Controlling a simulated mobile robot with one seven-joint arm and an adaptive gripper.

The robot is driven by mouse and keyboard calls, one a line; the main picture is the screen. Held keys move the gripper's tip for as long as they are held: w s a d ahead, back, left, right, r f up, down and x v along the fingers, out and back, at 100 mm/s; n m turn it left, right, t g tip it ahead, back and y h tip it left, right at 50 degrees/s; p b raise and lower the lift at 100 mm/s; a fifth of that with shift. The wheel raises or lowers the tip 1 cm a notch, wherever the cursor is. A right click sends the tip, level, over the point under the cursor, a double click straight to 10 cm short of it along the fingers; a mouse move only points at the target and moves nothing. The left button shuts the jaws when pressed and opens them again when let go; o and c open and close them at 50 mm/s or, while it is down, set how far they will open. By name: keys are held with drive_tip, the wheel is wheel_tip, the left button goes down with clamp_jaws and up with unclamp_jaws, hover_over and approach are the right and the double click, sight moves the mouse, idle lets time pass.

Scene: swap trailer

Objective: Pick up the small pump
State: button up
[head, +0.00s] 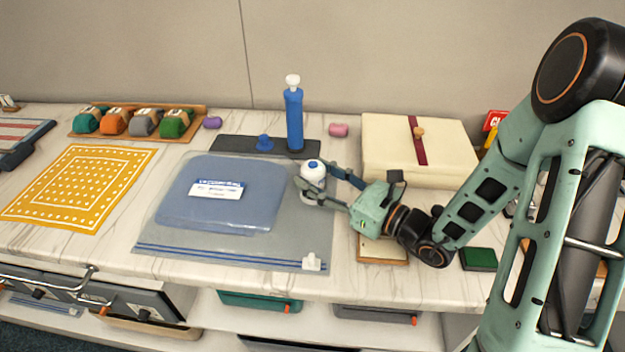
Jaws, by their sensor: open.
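A tall blue hand pump (294,121) with a white knob stands upright behind, on a dark mat (232,145).
A blue knob-like piece (265,143) sits on the dark mat. A pink roll (339,130) and a cream box (440,173) with a red strap lie behind my gripper. A wooden board (385,252) lies under my wrist. A yellow patterned cloth (80,184) lies left.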

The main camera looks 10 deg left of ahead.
drive_tip(key=shift+x, duration=3.15)
drive_tip(key=shift+c, duration=0.6)
clamp_jaws()
